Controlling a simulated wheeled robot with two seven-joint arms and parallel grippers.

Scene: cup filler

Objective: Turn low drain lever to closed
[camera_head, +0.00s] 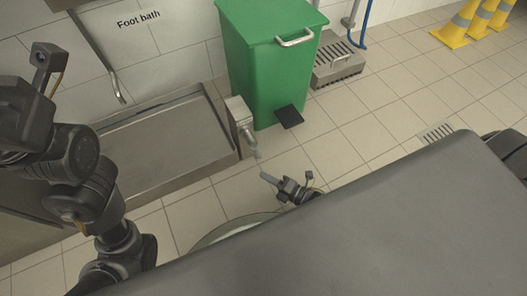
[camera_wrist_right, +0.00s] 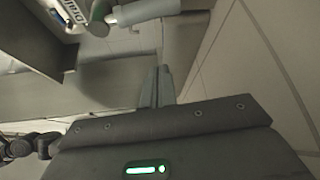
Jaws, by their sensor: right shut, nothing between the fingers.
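The low drain lever (camera_head: 256,150) is a grey handle on a small metal valve, below a pale box at the right end of the foot bath (camera_head: 170,140). In the head view it points down toward my right gripper (camera_head: 266,177). In the right wrist view the lever is a grey cylinder (camera_wrist_right: 148,10) at the top edge, beside a partly cropped label. My right gripper (camera_wrist_right: 157,85) is shut and empty, with its fingertips a little short of the lever and apart from it. My left arm shows at the left, but its fingers are out of frame.
A green pedal bin (camera_head: 265,60) stands just behind the valve, with its black pedal (camera_head: 289,117) on the floor side. A metal floor grate box (camera_head: 337,62) and yellow cones (camera_head: 465,22) stand farther back.

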